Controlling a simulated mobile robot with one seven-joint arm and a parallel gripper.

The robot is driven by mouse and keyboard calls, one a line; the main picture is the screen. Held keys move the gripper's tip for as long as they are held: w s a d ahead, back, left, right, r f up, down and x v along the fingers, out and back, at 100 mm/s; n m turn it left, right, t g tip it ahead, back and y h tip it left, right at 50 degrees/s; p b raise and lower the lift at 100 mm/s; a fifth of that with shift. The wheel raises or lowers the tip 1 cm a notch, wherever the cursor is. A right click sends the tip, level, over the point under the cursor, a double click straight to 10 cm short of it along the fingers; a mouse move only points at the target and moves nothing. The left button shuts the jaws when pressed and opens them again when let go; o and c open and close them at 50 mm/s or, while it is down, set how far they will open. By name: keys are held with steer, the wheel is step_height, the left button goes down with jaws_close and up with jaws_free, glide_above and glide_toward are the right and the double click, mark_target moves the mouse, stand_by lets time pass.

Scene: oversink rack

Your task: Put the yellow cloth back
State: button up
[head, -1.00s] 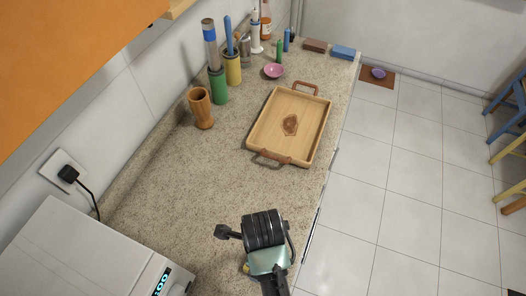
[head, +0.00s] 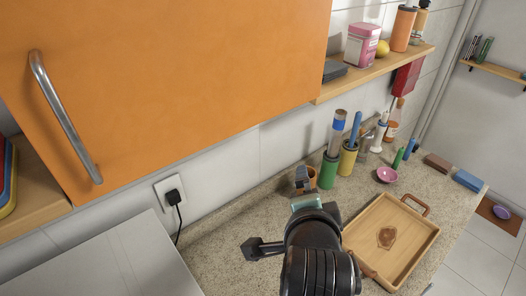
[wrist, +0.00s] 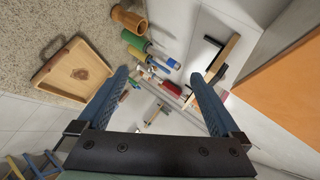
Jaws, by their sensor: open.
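I cannot make out a yellow cloth in either view. My gripper (head: 303,184) is raised over the counter in the head view, in front of the wooden cup and the back wall. In the wrist view its two blue fingers (wrist: 159,76) stand wide apart with nothing between them. At the left edge of the head view, red, yellow and blue flat things (head: 8,182) sit on a wooden shelf; they are cut off, and I cannot tell what they are.
A wooden tray (head: 415,236) lies on the speckled counter (head: 222,262). Green (head: 328,170) and yellow (head: 347,160) holders stand near the wall. An orange cabinet (head: 180,80) and a wall shelf (head: 375,72) hang above. A white appliance (head: 100,265) is at lower left.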

steer(key=w+a+r+n+t, duration=0.1)
steer(key=a+r+n+t, duration=0.15)
steer(key=r, duration=0.65)
steer(key=a+r+n+t, duration=0.1)
steer(key=r+n+t, duration=0.3)
steer(key=r, duration=0.5)
steer(key=s+a+r+n+t, duration=0.1)
steer(key=s+r+n+t, duration=0.2)
steer(key=r, duration=0.4)
steer(key=s+a+r+n+t+y, duration=0.1)
steer(key=s+a+r+n+t, duration=0.1)
steer(key=s+r, duration=0.3)
steer(key=s+a+r+n+t, duration=0.1)
steer(key=s+r+n+t, duration=0.3)
steer(key=r, duration=0.7)
steer(key=shift+a+r+y, duration=0.2)
steer(key=shift+a+y, duration=0.1)
steer(key=shift+a, duration=0.05)
steer(key=shift+f+n, duration=0.1)
steer(key=shift+n, duration=0.15)
step_height(320, 180, down, 7)
steer(key=b, duration=0.7)
steer(key=shift+w, duration=0.1)
